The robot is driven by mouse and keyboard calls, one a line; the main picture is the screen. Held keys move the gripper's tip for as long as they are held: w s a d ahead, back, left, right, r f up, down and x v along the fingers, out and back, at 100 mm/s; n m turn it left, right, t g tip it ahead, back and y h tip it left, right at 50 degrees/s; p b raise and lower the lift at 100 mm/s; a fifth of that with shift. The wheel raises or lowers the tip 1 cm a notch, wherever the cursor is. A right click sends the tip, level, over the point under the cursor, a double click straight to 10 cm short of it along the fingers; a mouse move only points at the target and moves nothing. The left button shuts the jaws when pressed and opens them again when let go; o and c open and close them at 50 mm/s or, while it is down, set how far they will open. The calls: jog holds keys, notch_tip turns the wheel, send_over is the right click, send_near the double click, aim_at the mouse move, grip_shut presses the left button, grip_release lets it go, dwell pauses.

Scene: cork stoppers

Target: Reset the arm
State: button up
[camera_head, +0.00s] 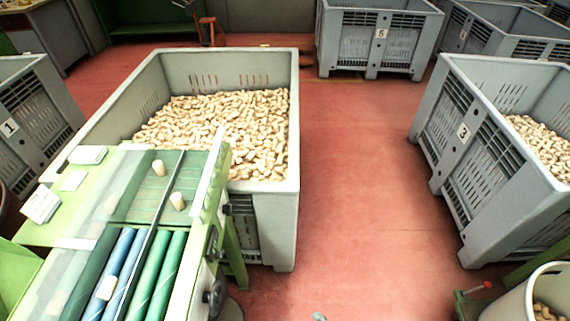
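I do not see my arm or my gripper for certain in the head view. A small grey tip (319,316) pokes in at the bottom edge, and I cannot tell what it belongs to. Cork stoppers (245,115) fill a large grey crate (281,215) behind the conveyor. Two single corks, one upright (159,167) and one tilted (177,201), are on the green belt of the sorting machine (205,190).
The machine with green and blue rollers (165,275) fills the lower left. Grey crates marked 1 (9,128), 3 (463,131) and 5 (381,33) stand around. A pale bin (520,300) with corks is at lower right. Red floor (360,200) is clear in the middle.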

jog(key=s+d+r+n+t+h, duration=0.2)
jog(key=s+d+r+n, duration=0.1)
jog(key=s+r, duration=0.35)
jog(key=s+d+r+n+t+h, duration=0.1)
jog(key=s+d+r+n, duration=0.3)
jog(key=s, duration=0.3)
jog(key=s+r+n+t, duration=0.2)
jog(key=s+r+n, duration=0.1)
jog(key=r, duration=0.7)
jog(key=s+r+n+t+h, duration=0.1)
jog(key=s+r+n, duration=0.3)
jog(key=r, duration=0.5)
jog(key=shift+s+d+r+t, duration=0.35)
jog(key=shift+s+d+t, duration=0.05)
jog(key=shift+d, duration=0.05)
jog(key=shift+a+n, duration=0.15)
jog(key=shift+n, duration=0.15)
